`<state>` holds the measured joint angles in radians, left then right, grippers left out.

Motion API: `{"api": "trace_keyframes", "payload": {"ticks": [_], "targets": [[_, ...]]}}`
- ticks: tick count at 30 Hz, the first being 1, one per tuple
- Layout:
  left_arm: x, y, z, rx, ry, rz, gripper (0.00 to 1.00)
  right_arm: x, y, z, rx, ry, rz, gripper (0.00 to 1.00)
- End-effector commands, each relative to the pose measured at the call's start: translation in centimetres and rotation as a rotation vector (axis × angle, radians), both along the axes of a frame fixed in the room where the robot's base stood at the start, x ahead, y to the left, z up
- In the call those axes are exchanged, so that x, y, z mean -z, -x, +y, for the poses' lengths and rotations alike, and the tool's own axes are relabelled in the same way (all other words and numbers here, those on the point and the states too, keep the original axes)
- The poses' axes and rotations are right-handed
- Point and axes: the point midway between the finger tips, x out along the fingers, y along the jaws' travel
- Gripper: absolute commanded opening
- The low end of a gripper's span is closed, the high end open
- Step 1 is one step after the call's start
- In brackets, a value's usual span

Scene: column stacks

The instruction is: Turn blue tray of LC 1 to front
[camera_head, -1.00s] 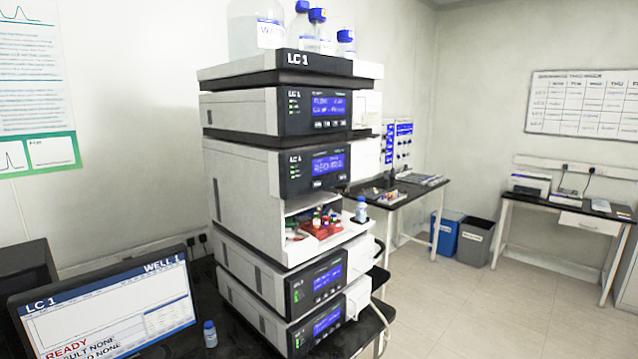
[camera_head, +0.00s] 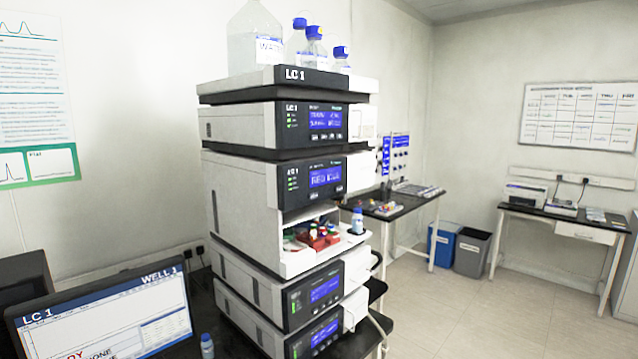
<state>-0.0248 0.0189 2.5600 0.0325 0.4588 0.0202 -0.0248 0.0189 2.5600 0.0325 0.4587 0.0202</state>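The LC 1 stack (camera_head: 294,75) stands in the centre of the head view. Its middle module has an open compartment, and a red tray (camera_head: 320,242) with several small vials shows at the compartment's front. Green pieces show at the left inside it, and the back is in shadow. I cannot make out a blue tray. The module's blue display (camera_head: 325,177) starts with "RED"; the rest is hard to read. A small blue-capped bottle (camera_head: 357,225) stands on the ledge right of the red tray. Neither of my grippers is in view.
Bottles (camera_head: 258,47) stand on top of the stack. A monitor (camera_head: 105,320) marked LC 1 is at lower left, with another small blue-capped bottle (camera_head: 207,347) beside it. A side bench (camera_head: 395,205) and two bins (camera_head: 471,252) stand behind. Floor (camera_head: 470,310) at right is clear.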

Motion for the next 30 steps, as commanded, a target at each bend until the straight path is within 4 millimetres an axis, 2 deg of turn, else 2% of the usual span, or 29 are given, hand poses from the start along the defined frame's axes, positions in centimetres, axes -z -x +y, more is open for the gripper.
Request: {"api": "trace_keyframes", "payload": {"ticks": [7,8,11,12,30], "targets": [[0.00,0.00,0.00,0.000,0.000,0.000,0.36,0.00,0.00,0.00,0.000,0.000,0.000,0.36],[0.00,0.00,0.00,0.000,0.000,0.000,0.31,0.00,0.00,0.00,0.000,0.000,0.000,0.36],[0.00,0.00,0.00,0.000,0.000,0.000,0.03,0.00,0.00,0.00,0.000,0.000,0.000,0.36],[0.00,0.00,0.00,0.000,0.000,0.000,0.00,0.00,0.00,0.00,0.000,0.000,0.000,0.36],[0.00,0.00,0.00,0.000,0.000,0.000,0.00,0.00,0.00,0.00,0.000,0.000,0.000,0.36]]}}
